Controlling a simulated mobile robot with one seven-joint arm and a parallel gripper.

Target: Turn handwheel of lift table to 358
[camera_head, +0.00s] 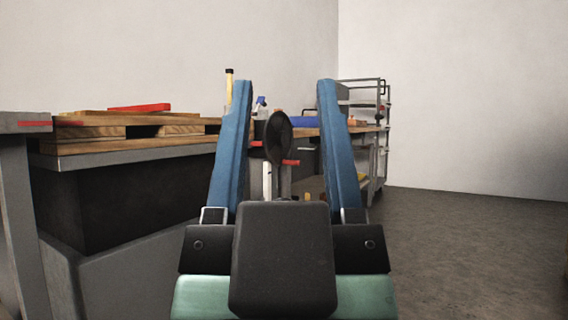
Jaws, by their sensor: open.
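The lift table (125,152) stands at left, with a grey top edge, black sides below it and a grey base. A black handwheel (279,138), seen nearly edge-on as a narrow oval, shows between the fingers of my gripper (285,86). My gripper is open, with its two blue fingers pointing ahead and apart, and nothing is held. The handwheel appears to be beyond the fingers; I cannot tell how far. The handwheel's mount is partly hidden by my gripper's dark body, and no readable number shows.
A wooden pallet (90,131) with a red piece (139,107) lies on the lift table. A grey surface (22,123) with a red stripe juts in at far left. A workbench and a metal rack (361,103) stand behind. Floor at right (480,240) is clear.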

